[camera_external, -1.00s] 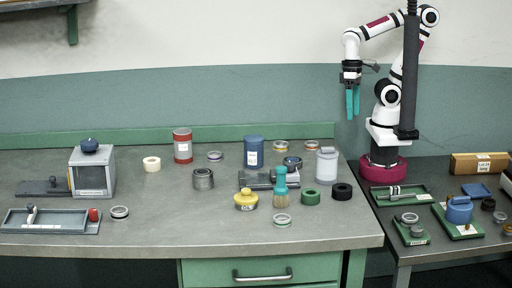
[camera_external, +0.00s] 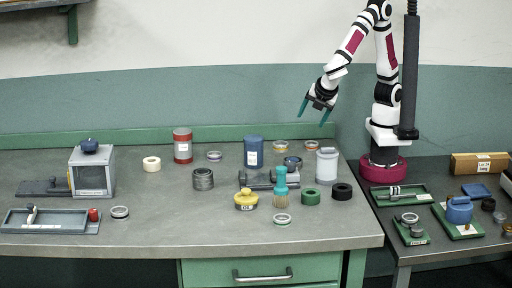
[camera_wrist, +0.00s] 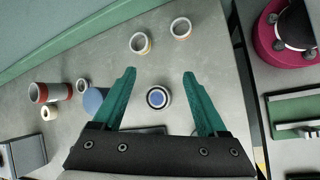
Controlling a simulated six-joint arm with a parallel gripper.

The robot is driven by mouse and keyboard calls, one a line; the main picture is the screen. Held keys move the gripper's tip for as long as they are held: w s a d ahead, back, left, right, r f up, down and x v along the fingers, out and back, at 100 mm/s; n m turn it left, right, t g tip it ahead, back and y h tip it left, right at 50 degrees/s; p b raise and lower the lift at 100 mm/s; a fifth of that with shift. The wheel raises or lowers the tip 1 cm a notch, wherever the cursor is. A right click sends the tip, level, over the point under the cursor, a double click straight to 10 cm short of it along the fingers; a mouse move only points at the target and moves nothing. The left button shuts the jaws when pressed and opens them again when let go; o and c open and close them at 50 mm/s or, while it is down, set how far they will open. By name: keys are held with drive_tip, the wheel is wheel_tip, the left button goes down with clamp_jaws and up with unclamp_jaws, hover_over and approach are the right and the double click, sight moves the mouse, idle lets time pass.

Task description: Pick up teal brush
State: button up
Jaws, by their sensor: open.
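The teal brush (camera_external: 280,180) stands upright on the grey workbench, bristles down, right of the yellow pot (camera_external: 246,201). I cannot make it out in the wrist view. My gripper (camera_external: 312,119) is open and empty, high above the back right part of the bench, up and to the right of the brush in the external view. In the wrist view its two teal fingers (camera_wrist: 159,74) are spread wide apart, with a round blue-centred item (camera_wrist: 157,97) on the bench below, seen between them.
Close around the brush are a green ring (camera_external: 311,197), a grey metal tool (camera_external: 256,180) behind, and a small ring (camera_external: 282,219) in front. A blue can (camera_external: 254,152) and a white bottle (camera_external: 327,166) stand taller nearby. The bench's front middle-left is clear.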

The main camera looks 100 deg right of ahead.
drive_tip(key=w+a+f+n+t, duration=0.2)
drive_tip(key=w+a+n+t, duration=0.25)
drive_tip(key=a+n, duration=0.5)
drive_tip(key=n+t+y, duration=0.4)
drive_tip(key=n+t, duration=0.2)
drive_tip(key=n, duration=0.4)
approach(276, 187)
drive_tip(key=shift+n+t, duration=0.35)
drive_tip(key=x, duration=0.7)
drive_tip(key=f+x, duration=0.1)
drive_tip(key=x, duration=0.3)
drive_tip(key=shift+d+f, duration=0.15)
drive_tip(key=shift+d, duration=0.15)
drive_tip(key=shift+w, duration=0.1)
clamp_jaws()
